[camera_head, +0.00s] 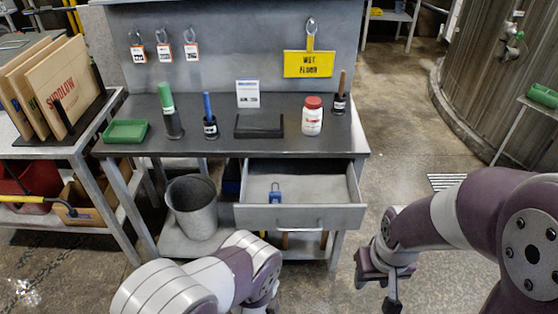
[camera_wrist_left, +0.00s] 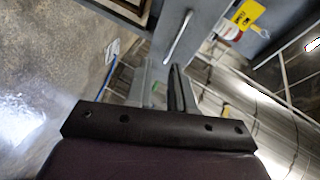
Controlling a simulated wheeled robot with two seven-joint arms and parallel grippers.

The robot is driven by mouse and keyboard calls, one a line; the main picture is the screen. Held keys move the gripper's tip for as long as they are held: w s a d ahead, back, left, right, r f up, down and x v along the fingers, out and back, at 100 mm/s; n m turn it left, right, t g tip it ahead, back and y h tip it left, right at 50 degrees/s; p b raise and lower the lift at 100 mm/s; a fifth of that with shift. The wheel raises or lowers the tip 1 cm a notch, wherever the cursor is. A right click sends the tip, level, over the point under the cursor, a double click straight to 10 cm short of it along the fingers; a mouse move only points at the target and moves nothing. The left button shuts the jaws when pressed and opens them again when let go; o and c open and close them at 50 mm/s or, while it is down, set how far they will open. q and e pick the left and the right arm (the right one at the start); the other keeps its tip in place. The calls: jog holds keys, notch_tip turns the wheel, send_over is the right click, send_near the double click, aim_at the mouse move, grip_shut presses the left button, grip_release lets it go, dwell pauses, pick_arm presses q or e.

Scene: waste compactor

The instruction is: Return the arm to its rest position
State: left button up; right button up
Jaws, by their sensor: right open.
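My right gripper (camera_head: 381,284) hangs open and empty in the head view, in front of the workbench (camera_head: 215,145) and to the right of its open drawer (camera_head: 325,185). My right arm comes in from the right edge. My left arm bends in at the bottom of the head view, below the drawer, and its gripper is mostly cut off by the lower edge. In the left wrist view, dark finger parts of my left gripper (camera_wrist_left: 172,92) rise above a black bar; their gap is not clear. A small blue padlock-like item (camera_head: 275,194) lies in the drawer.
A grey bucket (camera_head: 192,208) stands on the lower shelf. A red-capped white jar (camera_head: 312,118), a green tray (camera_head: 125,132) and several upright tools are on the bench. A side table (camera_head: 45,150) holds boards at left. Open floor lies right of the bench.

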pick_arm(q)
jog(key=w+a+r+n+g+y, duration=0.3)
jog(key=w+a+r+n+g, duration=0.35)
jog(key=r+n, duration=0.3)
jog(key=s+a+r+n+g+y, duration=0.1)
jog(key=s+a+r+n+g, duration=0.2)
jog(key=s, duration=0.4)
jog(key=s+a+r+n+g+y, duration=0.1)
jog(key=s+a+r+n+g, duration=0.2)
jog(key=s+a+r+n, duration=0.3)
notch_tip(320, 180, up, 2)
jog(key=shift+s+a+p, duration=0.2)
jog(key=shift+s+p, duration=0.15)
jog(key=shift+s, duration=0.55)
jog(key=shift+s+n, duration=0.15)
jog(key=shift+n, duration=0.1)
